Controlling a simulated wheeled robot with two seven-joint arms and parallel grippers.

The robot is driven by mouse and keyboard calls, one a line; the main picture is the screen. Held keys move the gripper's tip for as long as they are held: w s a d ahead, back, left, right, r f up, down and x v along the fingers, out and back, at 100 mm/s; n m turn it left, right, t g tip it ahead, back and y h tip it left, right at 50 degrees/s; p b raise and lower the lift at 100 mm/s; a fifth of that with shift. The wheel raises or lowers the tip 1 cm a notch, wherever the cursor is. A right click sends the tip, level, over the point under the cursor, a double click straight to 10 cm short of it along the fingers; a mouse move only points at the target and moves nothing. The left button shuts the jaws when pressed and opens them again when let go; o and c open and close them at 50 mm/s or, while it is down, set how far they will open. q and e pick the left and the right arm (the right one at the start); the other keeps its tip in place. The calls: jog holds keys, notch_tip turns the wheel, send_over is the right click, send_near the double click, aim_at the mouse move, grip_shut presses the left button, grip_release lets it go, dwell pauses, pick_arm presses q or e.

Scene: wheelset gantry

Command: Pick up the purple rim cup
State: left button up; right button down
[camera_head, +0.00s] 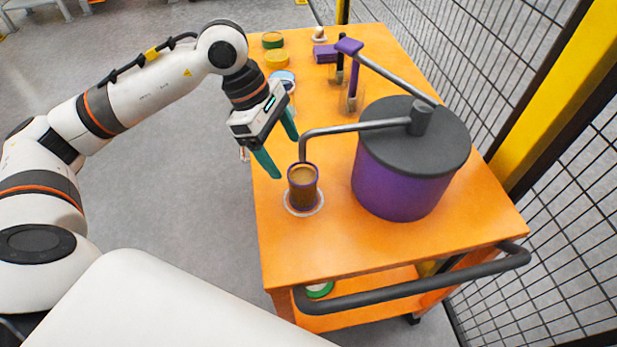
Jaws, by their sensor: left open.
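The purple rim cup (303,190) stands upright on a pale round saucer or coaster (304,210) on the orange cart top. It is see-through and holds a brown liquid. The end of a grey spout is right above its rim. My left gripper (282,158) is open and empty, up and to the left of the cup, its two green fingers pointing down and apart from it. My right gripper is not in view.
A purple pot (400,185) with a dark lid, spout and purple-tipped lever stands right of the cup. Behind are jars (277,58), a purple block (325,54) and a blue-rimmed vessel (284,78). The cart's front top (330,250) is clear. A mesh fence stands right.

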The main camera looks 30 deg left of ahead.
aim_at(291, 167)
pick_arm(q)
jog(key=x, duration=0.3)
jog(key=shift+s+d+f, duration=0.2)
jog(key=shift+f, duration=0.1)
jog(key=shift+d+f+p, duration=0.2)
jog(key=shift+f+p, duration=0.1)
jog(key=shift+f, duration=0.25)
jog(key=x, duration=0.3)
jog(key=shift+d+f+p, duration=0.1)
jog(key=shift+f+p, duration=0.2)
jog(key=shift+p, duration=0.1)
jog(key=shift+d+f, duration=0.1)
jog(key=shift+f, duration=0.3)
jog(key=c, duration=1.1)
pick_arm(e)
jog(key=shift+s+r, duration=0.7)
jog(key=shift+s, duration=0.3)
pick_arm(q)
jog(key=shift+w, duration=0.1)
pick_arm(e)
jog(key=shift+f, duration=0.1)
